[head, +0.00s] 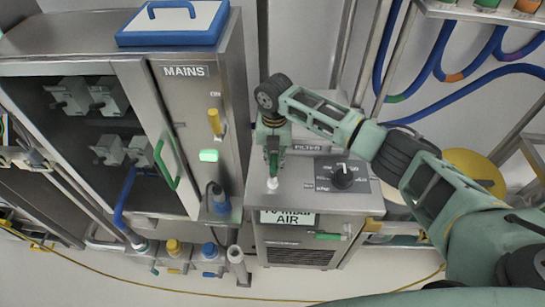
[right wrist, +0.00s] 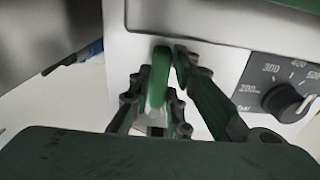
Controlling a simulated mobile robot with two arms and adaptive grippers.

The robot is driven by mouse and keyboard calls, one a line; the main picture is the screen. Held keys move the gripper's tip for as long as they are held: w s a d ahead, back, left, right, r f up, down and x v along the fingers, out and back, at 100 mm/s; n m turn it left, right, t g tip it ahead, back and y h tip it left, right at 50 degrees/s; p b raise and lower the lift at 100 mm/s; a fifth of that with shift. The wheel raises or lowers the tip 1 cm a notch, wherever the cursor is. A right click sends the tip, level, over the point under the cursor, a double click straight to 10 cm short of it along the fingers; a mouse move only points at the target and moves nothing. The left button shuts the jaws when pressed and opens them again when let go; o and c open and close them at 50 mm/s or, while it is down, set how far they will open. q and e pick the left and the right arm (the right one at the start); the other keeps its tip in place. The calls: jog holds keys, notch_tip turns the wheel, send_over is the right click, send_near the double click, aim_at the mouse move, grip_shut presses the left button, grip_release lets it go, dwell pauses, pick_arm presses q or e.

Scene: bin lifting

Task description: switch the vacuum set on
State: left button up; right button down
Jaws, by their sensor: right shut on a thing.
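The vacuum set is a steel box (head: 300,203) right of the mains cabinet, with a black dial knob (head: 343,176) on its top. The knob also shows in the right wrist view (right wrist: 285,102), beside a scale with numbers. My right gripper (head: 272,163) reaches down over the box top, left of the knob. In the right wrist view my right gripper (right wrist: 165,85) is shut on a green lever (right wrist: 159,76), with a finger on each side. The lever's lower part is partly hidden by the fingers.
The mains cabinet (head: 185,120) has a yellow switch (head: 215,122), a lit green lamp (head: 208,155) and a green door handle (head: 165,163). A blue-edged lid (head: 172,22) lies on top. Blue hoses (head: 470,92) hang at the right. A yellow cable crosses the floor.

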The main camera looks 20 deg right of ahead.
aim_at(273, 161)
jog(key=shift+a, duration=0.1)
jog(key=c, duration=1.7)
grip_release()
jog(key=shift+o, duration=0.3)
jog(key=shift+r, duration=0.1)
notch_tip(273, 161, up, 12)
